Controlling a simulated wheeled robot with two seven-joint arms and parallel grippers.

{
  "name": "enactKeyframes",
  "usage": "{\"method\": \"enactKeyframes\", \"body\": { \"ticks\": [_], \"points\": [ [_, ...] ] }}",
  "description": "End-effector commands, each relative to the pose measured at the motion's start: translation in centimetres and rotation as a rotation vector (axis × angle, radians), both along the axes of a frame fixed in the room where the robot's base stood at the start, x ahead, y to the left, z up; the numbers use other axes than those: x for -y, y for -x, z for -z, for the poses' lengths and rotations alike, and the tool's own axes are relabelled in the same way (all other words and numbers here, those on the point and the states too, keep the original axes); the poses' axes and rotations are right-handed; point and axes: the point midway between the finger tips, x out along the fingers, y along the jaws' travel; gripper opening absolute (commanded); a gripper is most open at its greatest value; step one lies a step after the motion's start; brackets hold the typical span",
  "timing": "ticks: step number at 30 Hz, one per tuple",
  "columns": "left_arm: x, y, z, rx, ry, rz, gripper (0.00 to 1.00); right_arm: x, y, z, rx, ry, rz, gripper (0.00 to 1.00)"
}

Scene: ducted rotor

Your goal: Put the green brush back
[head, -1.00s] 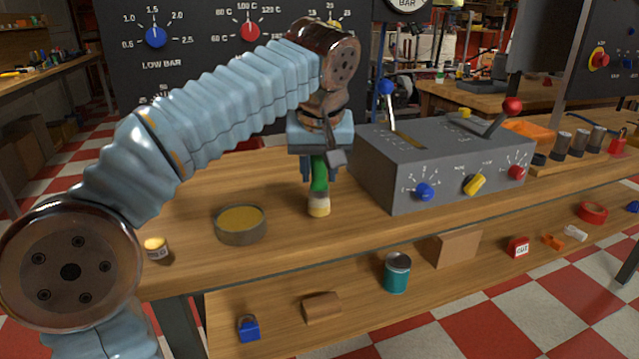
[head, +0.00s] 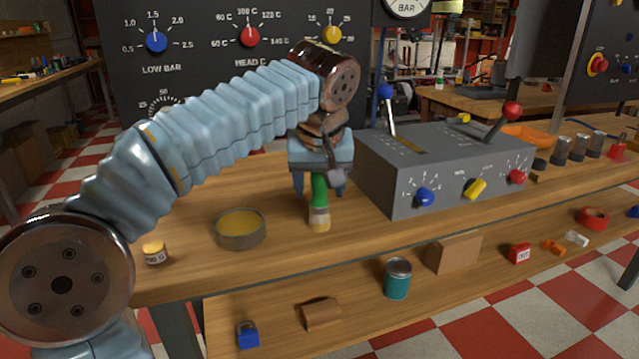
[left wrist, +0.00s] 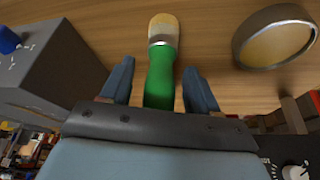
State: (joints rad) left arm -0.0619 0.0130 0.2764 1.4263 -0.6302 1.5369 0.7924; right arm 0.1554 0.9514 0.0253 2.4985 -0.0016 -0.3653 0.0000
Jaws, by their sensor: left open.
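The green brush (head: 319,196) has a green handle, a metal band and pale bristles. It is on the wooden bench left of the grey control box, its bristle end toward the front. My left gripper (head: 319,188) is open, with one finger on each side of the handle. The left wrist view shows the brush (left wrist: 161,75) between the two spread fingers (left wrist: 158,85), with a gap on each side. The far end of the handle is hidden under the gripper. My right gripper is not in view.
A round dish with yellow contents (head: 240,238) and a small yellow-topped pot (head: 155,253) stand to the left. The grey control box (head: 440,175) with knobs and levers stands close on the right. A lower shelf holds a teal can (head: 397,282) and other small items.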

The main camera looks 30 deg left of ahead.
Motion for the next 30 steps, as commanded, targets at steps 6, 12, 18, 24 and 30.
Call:
{"method": "enactKeyframes", "body": {
  "ticks": [6, 12, 18, 24, 30],
  "points": [
    [0.7, 1.0, -3.5, 0.003, 0.001, 0.001, 0.61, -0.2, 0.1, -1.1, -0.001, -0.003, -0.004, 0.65],
    [1.7, 2.6, -7.9, 0.004, 0.0, 0.002, 0.61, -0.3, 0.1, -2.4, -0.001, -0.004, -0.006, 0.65],
    [2.3, 3.6, -10.6, 0.001, 0.0, 0.001, 0.61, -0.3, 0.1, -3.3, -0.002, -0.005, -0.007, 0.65],
    [2.4, 3.9, -11.2, 0.001, -0.001, 0.001, 0.61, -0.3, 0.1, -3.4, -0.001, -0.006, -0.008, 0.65],
    [2.4, 3.9, -11.2, 0.0, 0.0, 0.0, 0.61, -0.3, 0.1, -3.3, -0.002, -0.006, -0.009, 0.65]
  ]
}}
